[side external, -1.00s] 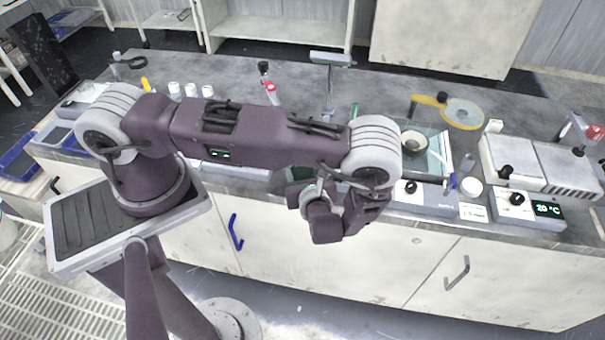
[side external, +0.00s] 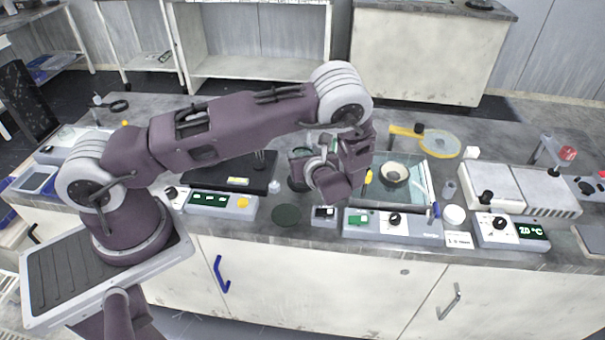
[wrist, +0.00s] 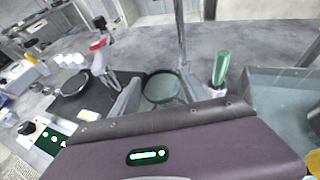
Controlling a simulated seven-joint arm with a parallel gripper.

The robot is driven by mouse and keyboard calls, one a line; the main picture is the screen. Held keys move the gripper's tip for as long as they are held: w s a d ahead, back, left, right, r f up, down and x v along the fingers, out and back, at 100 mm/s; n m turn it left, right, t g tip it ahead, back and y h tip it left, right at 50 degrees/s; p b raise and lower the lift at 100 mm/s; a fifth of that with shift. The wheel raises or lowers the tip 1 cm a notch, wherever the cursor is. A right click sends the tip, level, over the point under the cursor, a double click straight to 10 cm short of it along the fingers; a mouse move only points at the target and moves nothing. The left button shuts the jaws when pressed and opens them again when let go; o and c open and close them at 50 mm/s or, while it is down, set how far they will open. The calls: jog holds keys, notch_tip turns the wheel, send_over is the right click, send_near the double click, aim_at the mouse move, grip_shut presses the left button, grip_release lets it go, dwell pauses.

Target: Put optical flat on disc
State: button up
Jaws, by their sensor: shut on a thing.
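The optical flat (wrist: 162,88) looks like a round, clear greenish disc in the wrist view. My gripper (wrist: 160,98) is shut on it, with one finger on each side. In the side view my gripper (side external: 303,172) is over the middle of the bench, its fingertips mostly hidden by the wrist. A dark green round disc (side external: 287,215) lies flat on the bench front, below and left of the gripper. A dark round disc (wrist: 75,83) also shows at the left in the wrist view. I cannot tell which one the task means.
A clear-walled tray (side external: 427,180) with a cream ring (side external: 395,173) stands right of the gripper. Control boxes (side external: 208,203) line the front edge. A thin post (wrist: 181,45) and a green-handled tool (wrist: 220,68) stand close behind the flat. A red-capped item (wrist: 98,46) is at left.

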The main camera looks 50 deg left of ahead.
notch_tip(320, 180, down, 6)
jog(key=shift+f, duration=0.1)
jog(key=shift+f, duration=0.1)
jog(key=o, duration=1.5)
jog(key=shift+c, duration=0.2)
